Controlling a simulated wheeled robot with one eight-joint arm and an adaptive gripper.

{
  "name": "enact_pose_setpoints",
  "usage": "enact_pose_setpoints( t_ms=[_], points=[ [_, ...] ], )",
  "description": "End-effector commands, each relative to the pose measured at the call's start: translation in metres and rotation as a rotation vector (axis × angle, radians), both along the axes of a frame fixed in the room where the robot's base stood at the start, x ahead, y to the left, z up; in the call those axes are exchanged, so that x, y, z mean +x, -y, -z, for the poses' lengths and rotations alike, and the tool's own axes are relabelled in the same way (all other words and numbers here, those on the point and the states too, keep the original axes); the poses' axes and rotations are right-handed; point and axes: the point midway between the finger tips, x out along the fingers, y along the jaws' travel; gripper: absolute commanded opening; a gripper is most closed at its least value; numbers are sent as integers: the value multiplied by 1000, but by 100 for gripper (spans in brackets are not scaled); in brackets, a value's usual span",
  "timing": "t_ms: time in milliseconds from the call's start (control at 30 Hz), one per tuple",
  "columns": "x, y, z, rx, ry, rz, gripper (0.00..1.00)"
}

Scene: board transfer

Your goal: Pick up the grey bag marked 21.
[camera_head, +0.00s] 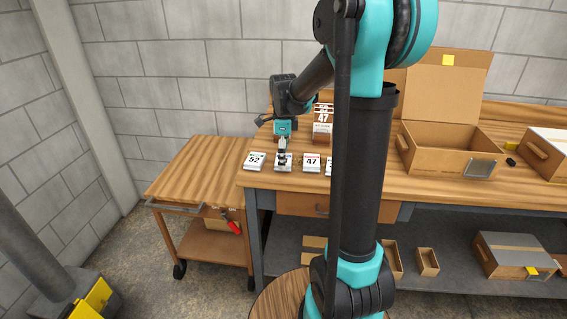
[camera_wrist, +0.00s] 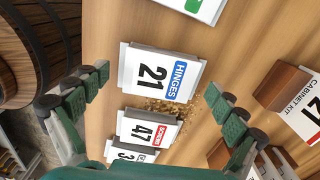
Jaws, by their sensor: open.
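The grey bag marked 21 (camera_wrist: 152,74) lies flat on the wooden bench, with a white label reading HINGES on a blue strip. In the head view this bag (camera_head: 288,166) is partly covered by my gripper (camera_head: 282,157). In the wrist view my gripper (camera_wrist: 156,84) is open, one finger on each side of the bag, with nothing between the pads. It is over the bag; the height of the gap is hard to tell.
A bag marked 47 (camera_wrist: 148,130) lies close beside it, and a bag marked 52 (camera_head: 254,161) is on the other side. An open carton (camera_head: 440,158) is on the bench at right.

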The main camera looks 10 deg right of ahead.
Motion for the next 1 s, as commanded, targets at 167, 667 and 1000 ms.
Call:
enact_pose_setpoints(
  t_ms=[167, 667, 1000],
  points=[
    [0, 0, 0, 0, 0, 0, 92],
    [0, 0, -1, 0, 0, 0, 32],
    [0, 0, -5, 0, 0, 0, 32]
  ],
)
